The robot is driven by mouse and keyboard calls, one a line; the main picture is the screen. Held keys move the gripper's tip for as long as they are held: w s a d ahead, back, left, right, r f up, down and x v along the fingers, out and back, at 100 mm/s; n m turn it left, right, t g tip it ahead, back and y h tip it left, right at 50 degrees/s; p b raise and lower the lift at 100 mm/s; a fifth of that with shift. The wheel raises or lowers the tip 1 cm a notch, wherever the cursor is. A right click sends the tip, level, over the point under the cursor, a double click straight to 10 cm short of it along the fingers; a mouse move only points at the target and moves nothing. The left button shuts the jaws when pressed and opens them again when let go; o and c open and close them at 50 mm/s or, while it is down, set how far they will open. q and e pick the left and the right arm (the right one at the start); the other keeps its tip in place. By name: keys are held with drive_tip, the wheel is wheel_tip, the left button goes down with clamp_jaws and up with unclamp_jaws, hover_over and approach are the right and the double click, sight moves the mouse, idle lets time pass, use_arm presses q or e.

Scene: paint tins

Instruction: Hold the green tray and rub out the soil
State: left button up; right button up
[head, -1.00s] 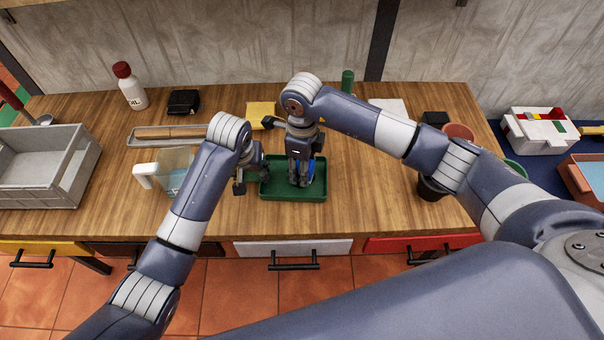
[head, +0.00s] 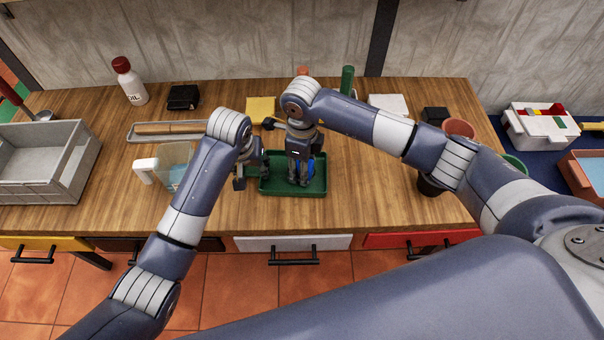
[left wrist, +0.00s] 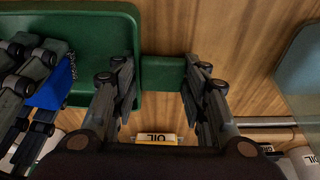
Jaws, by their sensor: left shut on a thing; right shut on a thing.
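The green tray (head: 317,190) lies on the wooden worktop near its front edge. My left gripper (head: 250,178) is at the tray's left side; in the left wrist view its fingers (left wrist: 160,95) are shut on the green tab that juts from the tray's rim (left wrist: 139,40). My right gripper (head: 300,180) points down into the tray and is shut on a blue thing (head: 318,168), partly hidden behind the fingers. The blue thing also shows in the left wrist view (left wrist: 58,88). I cannot make out any soil on the visible tray floor.
A clear jug (head: 172,172) stands close left of my left gripper. A grey crate (head: 70,180) is at the far left. A yellow pad (head: 260,109) lies behind the tray, and pots (head: 458,128) stand at the right.

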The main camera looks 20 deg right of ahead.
drive_tip(key=shift+w+a+r, duration=0.1)
drive_tip(key=shift+w+a, duration=0.05)
drive_tip(key=shift+a, duration=0.3)
drive_tip(key=shift+w+a+r, duration=0.1)
drive_tip(key=shift+a, duration=0.35)
drive_tip(key=shift+f, duration=0.2)
drive_tip(key=shift+s+d, duration=0.35)
drive_tip(key=shift+d, duration=0.55)
drive_tip(key=shift+s+d, duration=0.3)
drive_tip(key=shift+d, duration=0.55)
drive_tip(key=shift+a, duration=0.15)
drive_tip(key=shift+w+a+r, duration=0.1)
drive_tip(key=shift+w+a, duration=0.25)
drive_tip(key=shift+a, duration=0.45)
drive_tip(key=shift+w+a, duration=0.3)
drive_tip(key=shift+a, duration=0.5)
